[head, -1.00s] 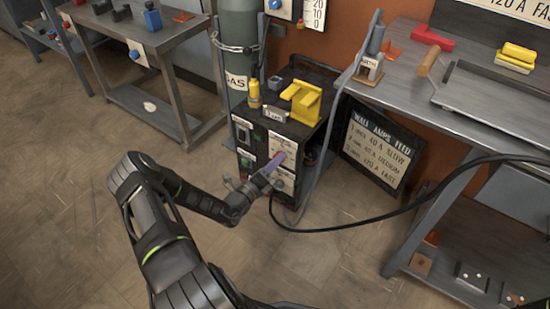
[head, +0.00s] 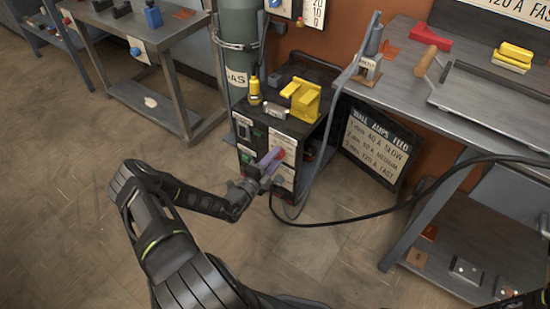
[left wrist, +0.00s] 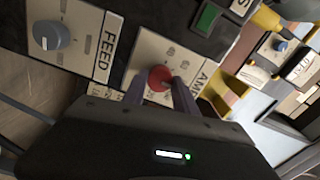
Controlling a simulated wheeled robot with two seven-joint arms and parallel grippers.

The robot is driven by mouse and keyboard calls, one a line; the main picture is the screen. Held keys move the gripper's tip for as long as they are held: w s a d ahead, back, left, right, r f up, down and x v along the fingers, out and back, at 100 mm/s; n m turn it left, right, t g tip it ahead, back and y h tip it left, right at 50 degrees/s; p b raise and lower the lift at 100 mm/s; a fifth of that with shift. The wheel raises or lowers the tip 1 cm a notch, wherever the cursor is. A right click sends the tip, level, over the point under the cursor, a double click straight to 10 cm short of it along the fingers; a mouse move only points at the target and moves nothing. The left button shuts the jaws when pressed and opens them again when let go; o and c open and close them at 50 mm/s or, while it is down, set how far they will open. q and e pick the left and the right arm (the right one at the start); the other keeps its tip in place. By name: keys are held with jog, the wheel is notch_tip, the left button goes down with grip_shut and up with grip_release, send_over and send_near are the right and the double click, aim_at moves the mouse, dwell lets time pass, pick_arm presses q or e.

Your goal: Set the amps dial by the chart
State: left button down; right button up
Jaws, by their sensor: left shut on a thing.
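The welding machine (head: 290,125) stands on the floor against the wall, with its panel facing me. The red amps dial (left wrist: 160,78) sits on a pale plate lettered "AM..." in the left wrist view. My left gripper (left wrist: 163,90) is shut on this dial, one finger on each side. In the head view the left gripper (head: 273,160) reaches the panel and the red dial shows at its tips. The chart (head: 376,148), headed "WALL AMPS FEED", leans right of the machine. Its rows read 40 A slow, a medium row and 120 A fast. The dial's pointer is hidden.
A grey-blue feed dial (left wrist: 47,36) is beside the amps plate. A green switch (left wrist: 207,17) is above it. A black cable (head: 380,213) runs from the machine across to the right. A workbench (head: 410,95) stands right; a gas cylinder (head: 238,50) stands behind.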

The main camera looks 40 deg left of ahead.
pick_arm(q)
jog(key=shift+f, duration=0.1)
dwell(0.3)
jog(key=c, duration=1)
grip_release()
jog(key=shift+o, duration=0.2)
jog(key=shift+s, duration=0.1)
jog(key=s+p, duration=0.2)
jog(key=s, duration=0.5)
jog(key=shift+s, duration=0.3)
jog(key=shift+d, duration=0.1)
